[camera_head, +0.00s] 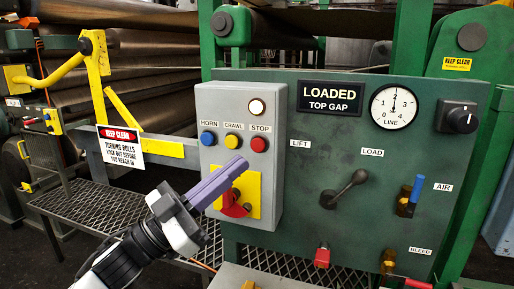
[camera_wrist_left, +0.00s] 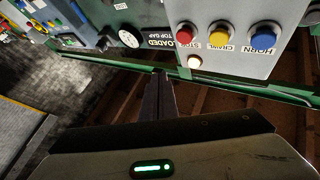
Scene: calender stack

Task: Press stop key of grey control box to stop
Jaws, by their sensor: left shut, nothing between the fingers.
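The grey control box (camera_head: 270,120) is fixed to the left part of a green panel. It carries a blue HORN button (camera_head: 207,138), a yellow CRAWL button (camera_head: 232,141) and the red STOP key (camera_head: 259,144), with a lit white lamp (camera_head: 256,107) above. My left gripper (camera_head: 243,160) is shut and empty, its purple fingers pointing up and right, with the tips just below the CRAWL and STOP buttons in the head view. In the left wrist view the STOP key (camera_wrist_left: 186,33) shows above the gripper (camera_wrist_left: 162,74). No contact with it is visible. My right gripper is not in view.
A red switch on a yellow plate (camera_head: 251,193) sits low on the box, partly behind my fingers. The green panel (camera_head: 320,150) carries a LIFT/LOAD lever (camera_head: 346,188), a dial (camera_head: 394,107) and a black knob (camera_head: 459,118). A yellow-armed guard bar (camera_head: 97,80) and rolls stand left.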

